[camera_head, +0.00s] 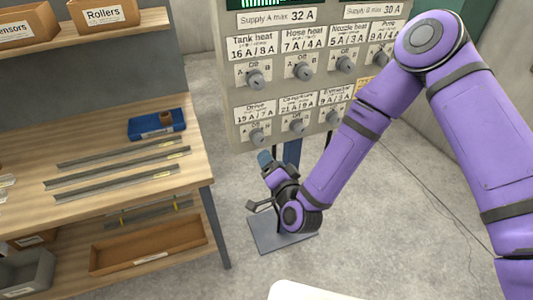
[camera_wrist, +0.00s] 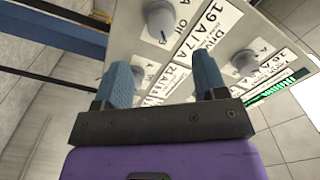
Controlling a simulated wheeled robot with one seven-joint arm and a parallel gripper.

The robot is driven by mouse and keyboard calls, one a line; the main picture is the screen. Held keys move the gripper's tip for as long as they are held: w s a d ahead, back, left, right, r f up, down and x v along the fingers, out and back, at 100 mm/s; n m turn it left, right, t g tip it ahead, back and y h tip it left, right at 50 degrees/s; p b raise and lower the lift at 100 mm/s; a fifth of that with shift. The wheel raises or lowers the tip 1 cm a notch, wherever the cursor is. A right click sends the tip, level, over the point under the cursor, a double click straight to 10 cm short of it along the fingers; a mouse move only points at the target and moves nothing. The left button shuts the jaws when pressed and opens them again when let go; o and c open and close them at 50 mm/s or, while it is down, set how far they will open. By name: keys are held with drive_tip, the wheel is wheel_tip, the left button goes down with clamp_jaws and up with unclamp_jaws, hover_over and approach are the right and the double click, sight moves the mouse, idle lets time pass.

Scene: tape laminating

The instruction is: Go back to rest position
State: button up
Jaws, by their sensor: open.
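My gripper (camera_head: 265,160) is at the end of my purple arm, low in front of the control panel (camera_head: 240,104) in the head view. In the wrist view, its two blue fingers stand apart with nothing between them, so my gripper (camera_wrist: 163,80) is open and empty. Beyond the fingers, the wrist view shows the panel (camera_wrist: 215,25) with a knob (camera_wrist: 160,20) on the left and another knob (camera_wrist: 244,62) on the right. I cannot tell how far the fingertips are from the panel.
A wooden workbench (camera_head: 95,215) stands at the left with metal strips (camera_head: 120,165) and a blue tray (camera_head: 157,124). A shelf above holds labelled boxes (camera_head: 103,14). An open brown bin (camera_head: 148,248) is below.

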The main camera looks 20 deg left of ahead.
drive_tip(key=shift+s+d, duration=0.3)
drive_tip(key=shift+s, duration=0.05)
idle(0.3)
drive_tip(key=w+d+r+n+g+h, duration=0.1)
drive_tip(key=w+d+r+n+g, duration=0.1)
drive_tip(key=w+d+r+n, duration=0.3)
drive_tip(key=w+d+r+n+g+h, duration=0.1)
drive_tip(key=w+d+r+g, duration=0.15)
drive_tip(key=r, duration=0.45)
drive_tip(key=s+d+r+h, duration=0.1)
drive_tip(key=d+r+h, duration=0.3)
drive_tip(key=d+r, duration=0.95)
drive_tip(key=s+d+r+m+g+h, duration=0.15)
drive_tip(key=s+d+r+h, duration=0.35)
drive_tip(key=s+d, duration=0.7)
drive_tip(key=s+d+r+m+g, duration=0.1)
drive_tip(key=s+d+r+g, duration=0.2)
drive_tip(key=s+d, duration=0.6)
drive_tip(key=s+r, duration=0.1)
drive_tip(key=s, duration=0.3)
drive_tip(key=shift+s+d+r, duration=0.3)
drive_tip(key=shift+s+d, duration=0.1)
